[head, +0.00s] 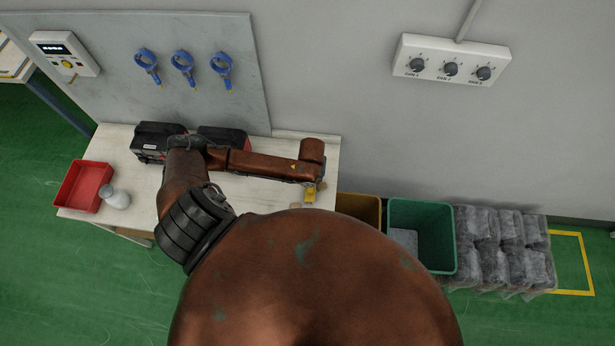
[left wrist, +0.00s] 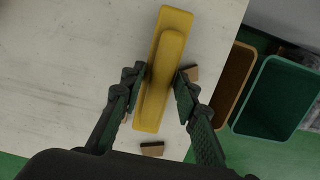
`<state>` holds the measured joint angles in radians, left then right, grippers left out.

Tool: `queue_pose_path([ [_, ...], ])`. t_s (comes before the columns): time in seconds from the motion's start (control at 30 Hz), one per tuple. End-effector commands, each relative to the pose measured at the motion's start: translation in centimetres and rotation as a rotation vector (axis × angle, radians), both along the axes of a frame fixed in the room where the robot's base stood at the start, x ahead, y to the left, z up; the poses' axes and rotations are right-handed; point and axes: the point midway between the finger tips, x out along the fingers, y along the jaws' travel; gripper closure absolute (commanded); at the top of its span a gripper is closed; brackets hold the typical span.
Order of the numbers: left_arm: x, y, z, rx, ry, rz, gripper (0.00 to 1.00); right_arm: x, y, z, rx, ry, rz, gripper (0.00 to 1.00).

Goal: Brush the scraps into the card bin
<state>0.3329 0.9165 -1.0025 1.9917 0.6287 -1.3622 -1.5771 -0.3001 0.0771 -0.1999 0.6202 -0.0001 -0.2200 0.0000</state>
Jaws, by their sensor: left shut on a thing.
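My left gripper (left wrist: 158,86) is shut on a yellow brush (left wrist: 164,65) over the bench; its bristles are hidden. In the head view the brush (head: 310,193) shows as a small yellow patch under the end of my arm, near the bench's right edge. Brown scraps lie on the bench: one below the brush (left wrist: 152,149), one right of it beside a finger (left wrist: 191,73), and a partly hidden one by the left finger. An ochre-brown bin (left wrist: 233,80) stands just off the bench's right edge, a green bin (left wrist: 275,98) beyond it. No label shows which is for card. My right gripper is not in view.
On the white bench (head: 140,205) are a red tray (head: 83,187), a white bottle (head: 117,198) and dark cases (head: 157,138) at the back. Wrapped grey bundles (head: 500,248) stand right of the green bin. A wall is behind.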

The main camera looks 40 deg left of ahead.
Motion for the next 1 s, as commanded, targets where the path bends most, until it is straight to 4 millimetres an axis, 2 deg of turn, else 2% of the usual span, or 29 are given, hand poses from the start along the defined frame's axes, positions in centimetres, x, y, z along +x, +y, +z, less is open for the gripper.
queue_pose_path([
  [0.43, 2.1, -3.9, 0.1, -0.003, -0.001, -0.001, 0.89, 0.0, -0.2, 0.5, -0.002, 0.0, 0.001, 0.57],
  [0.77, 2.8, -5.2, 0.0, -0.002, -0.001, 0.0, 0.89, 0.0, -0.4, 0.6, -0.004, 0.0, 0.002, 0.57],
  [1.0, 3.9, -7.1, 0.1, -0.001, -0.002, -0.001, 0.89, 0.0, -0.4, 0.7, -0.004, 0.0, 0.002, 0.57],
])
